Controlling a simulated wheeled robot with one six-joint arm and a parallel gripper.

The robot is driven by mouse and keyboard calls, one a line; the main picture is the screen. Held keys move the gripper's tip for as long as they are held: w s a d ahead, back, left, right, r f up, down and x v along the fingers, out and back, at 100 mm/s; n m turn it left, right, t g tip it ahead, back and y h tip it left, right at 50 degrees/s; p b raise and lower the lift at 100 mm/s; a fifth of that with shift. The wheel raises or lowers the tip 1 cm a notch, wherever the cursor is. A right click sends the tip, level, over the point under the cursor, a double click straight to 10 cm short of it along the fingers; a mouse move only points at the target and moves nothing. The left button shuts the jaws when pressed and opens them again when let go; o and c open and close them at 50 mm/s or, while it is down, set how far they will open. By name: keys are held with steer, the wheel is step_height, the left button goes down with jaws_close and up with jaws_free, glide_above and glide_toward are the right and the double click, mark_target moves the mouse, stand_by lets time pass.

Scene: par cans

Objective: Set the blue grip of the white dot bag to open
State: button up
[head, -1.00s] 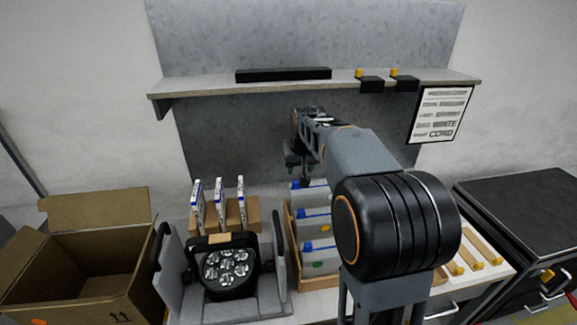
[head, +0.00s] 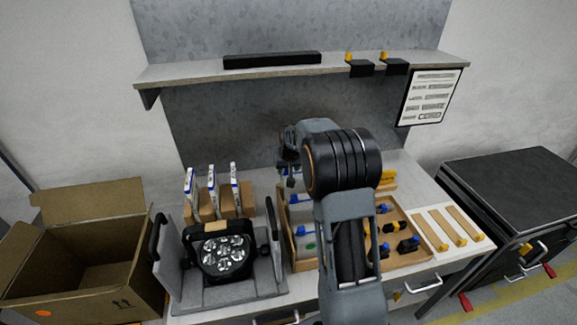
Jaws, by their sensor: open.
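Several clear bags with blue grips stand in a wooden tray (head: 292,252) in the middle of the bench. Another blue grip (head: 299,199) shows further back. I cannot make out a white dot, so I cannot tell which bag is the white dot bag; my arm hides the right part of the bags. My gripper (head: 288,178) is open, small and dark in the picture, above the back of the tray. I see nothing held in it.
A lamp (head: 223,257) in a grey stand and several upright white-and-blue packs (head: 212,186) are left of the tray. A tray of connectors (head: 408,219) lies right of my arm. The shelf (head: 300,73) overhangs behind. An open carton (head: 85,248) stands far left.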

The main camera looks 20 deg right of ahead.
steer(key=shift+w+f, duration=0.1)
steer(key=shift+f, duration=0.2)
jaws_close()
stand_by(0.5)
steer(key=shift+d, duration=0.1)
